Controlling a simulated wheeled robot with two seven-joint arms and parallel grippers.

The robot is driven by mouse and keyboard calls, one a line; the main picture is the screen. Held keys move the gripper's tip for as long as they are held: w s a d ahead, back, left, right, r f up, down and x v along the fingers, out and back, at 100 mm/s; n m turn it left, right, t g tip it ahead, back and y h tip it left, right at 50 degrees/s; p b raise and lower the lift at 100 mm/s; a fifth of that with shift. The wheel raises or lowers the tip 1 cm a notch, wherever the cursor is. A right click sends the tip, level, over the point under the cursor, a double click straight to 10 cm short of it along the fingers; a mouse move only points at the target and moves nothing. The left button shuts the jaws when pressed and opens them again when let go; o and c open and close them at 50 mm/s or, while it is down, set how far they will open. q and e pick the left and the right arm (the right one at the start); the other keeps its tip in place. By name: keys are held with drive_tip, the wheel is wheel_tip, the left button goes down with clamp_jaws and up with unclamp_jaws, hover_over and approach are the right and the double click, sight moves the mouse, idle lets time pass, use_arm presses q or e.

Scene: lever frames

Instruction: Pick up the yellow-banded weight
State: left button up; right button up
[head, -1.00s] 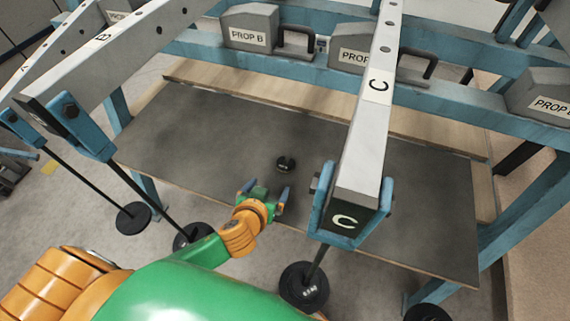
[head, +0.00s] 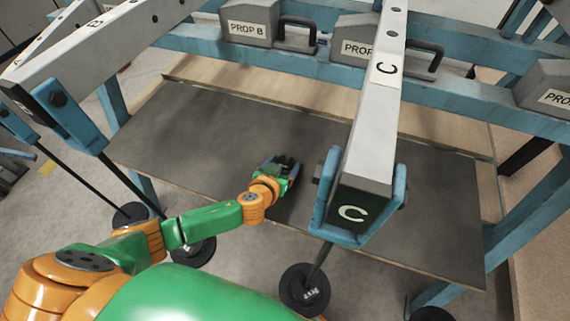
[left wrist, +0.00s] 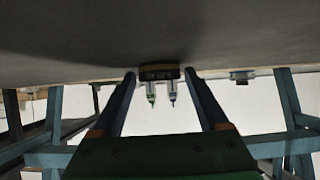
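The yellow-banded weight (left wrist: 158,72) is a small dark cylinder with a yellowish band in the left wrist view, at the grey board's surface. My left gripper (left wrist: 160,74) has its two blue fingers apart, one on each side of the weight, with a small gap showing on both sides. In the head view my left gripper (head: 284,163) is over the place of the weight on the grey board and mostly hides it. My right gripper is not in view.
The grey board (head: 210,140) is otherwise clear. Beam C (head: 372,150) hangs over it just right of my gripper. Dark disc weights (head: 304,289) hang from rods at the front. Prop blocks (head: 249,25) stand on the blue rail behind.

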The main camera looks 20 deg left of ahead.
sight(283, 157)
use_arm(q)
drive_tip(key=c, duration=1)
drive_tip(key=r+p, duration=0.1)
drive_tip(key=r, duration=0.1)
drive_tip(key=s+r+p, duration=0.1)
drive_tip(key=r+p, duration=0.1)
drive_tip(key=r, duration=0.1)
drive_tip(key=shift+d, duration=0.1)
drive_tip(key=d+r+p+v, duration=0.1)
drive_tip(key=p+v, duration=0.2)
drive_tip(key=v, duration=0.5)
drive_tip(key=w+d+r+p+v, duration=0.1)
drive_tip(key=r+p+v, duration=0.1)
drive_tip(key=v, duration=0.6)
drive_tip(key=shift+r+p, duration=0.2)
drive_tip(key=shift+p, duration=0.6)
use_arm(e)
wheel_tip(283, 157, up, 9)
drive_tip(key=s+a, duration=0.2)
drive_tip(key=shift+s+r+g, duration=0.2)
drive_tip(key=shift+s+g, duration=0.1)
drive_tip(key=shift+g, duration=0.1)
